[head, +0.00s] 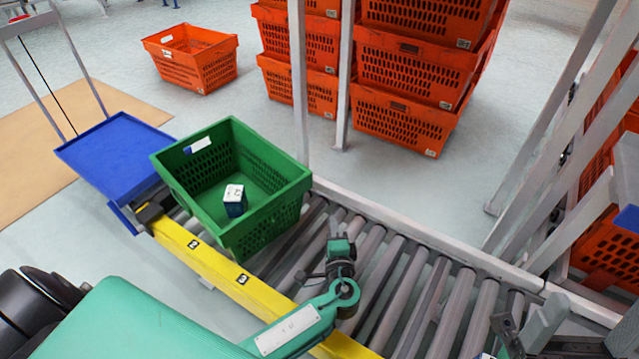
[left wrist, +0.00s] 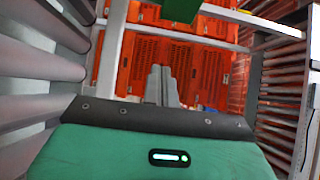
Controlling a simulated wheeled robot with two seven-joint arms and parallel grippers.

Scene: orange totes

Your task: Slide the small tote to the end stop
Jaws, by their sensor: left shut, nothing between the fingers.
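The small green tote (head: 272,212) stands upright on the roller conveyor (head: 375,262), towards its left end. A small dark blue box with a white top (head: 235,201) lies inside the tote. My left gripper (head: 338,232) is over the rollers, to the right of the tote and apart from it. In the left wrist view its fingers (left wrist: 161,86) are together and empty. A green piece, likely the tote, shows at the top of that view (left wrist: 180,9). I cannot make out the end stop for certain.
A yellow rail (head: 212,266) with number marks runs along the conveyor's near side. A blue tray (head: 116,152) is beyond the left end. Orange totes (head: 405,118) are stacked behind, and another orange tote (head: 190,58) stands on the floor. Rollers right of my left gripper are bare.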

